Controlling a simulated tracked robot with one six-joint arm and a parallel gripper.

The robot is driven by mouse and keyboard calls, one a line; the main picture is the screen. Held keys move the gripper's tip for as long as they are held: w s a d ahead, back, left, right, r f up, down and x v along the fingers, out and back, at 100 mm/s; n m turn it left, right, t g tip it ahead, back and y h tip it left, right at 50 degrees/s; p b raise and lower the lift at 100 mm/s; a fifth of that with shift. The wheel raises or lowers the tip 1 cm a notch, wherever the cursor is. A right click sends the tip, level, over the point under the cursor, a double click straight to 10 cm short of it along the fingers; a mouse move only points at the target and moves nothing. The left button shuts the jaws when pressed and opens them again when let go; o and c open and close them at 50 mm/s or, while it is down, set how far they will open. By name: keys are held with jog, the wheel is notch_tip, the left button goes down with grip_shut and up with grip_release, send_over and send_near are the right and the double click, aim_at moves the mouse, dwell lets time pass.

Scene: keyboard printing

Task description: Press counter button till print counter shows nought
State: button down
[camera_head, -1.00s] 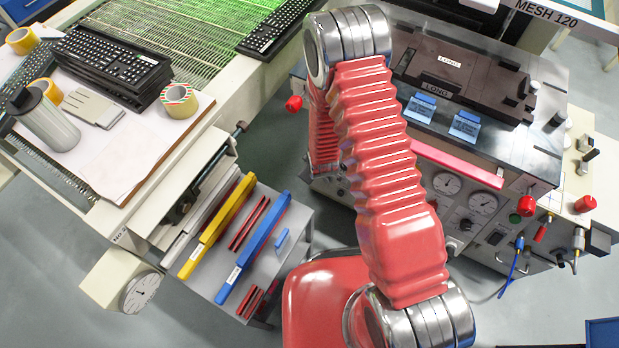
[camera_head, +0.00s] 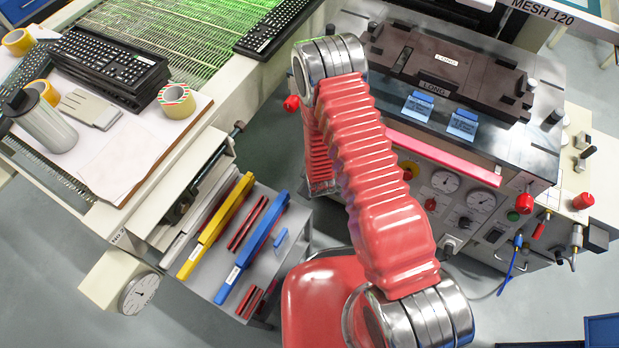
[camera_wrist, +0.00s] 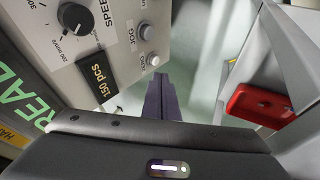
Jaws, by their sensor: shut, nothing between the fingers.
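In the wrist view a pale control panel (camera_wrist: 92,45) carries a black plate reading "150 pcs" (camera_wrist: 97,85) in yellow. Two round pale buttons stand along its right edge: one (camera_wrist: 147,32) beside the word JOG, the other (camera_wrist: 153,60) beside a small label I cannot read surely. My gripper (camera_wrist: 160,78) is shut and empty, its dark fingers just below the lower button in the picture; I cannot tell whether they touch the panel. In the head view my gripper is hidden.
A black speed knob (camera_wrist: 75,18) sits on the panel, and a green-lettered display (camera_wrist: 20,95) lies to its left. A red part (camera_wrist: 258,104) is at right. In the head view, a machine with gauges (camera_head: 445,182) stands right and a rack of coloured bars (camera_head: 250,250) left.

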jog(key=x, duration=0.9)
jog(key=shift+f, duration=0.1)
jog(key=shift+w+d+f, duration=0.2)
jog(key=shift+w+d, duration=0.35)
jog(key=shift+w, duration=0.25)
jog(key=shift+r, duration=0.1)
jog(key=v, duration=1)
jog(key=shift+s+a, duration=0.2)
jog(key=shift+s, duration=0.1)
jog(key=shift+f, duration=0.2)
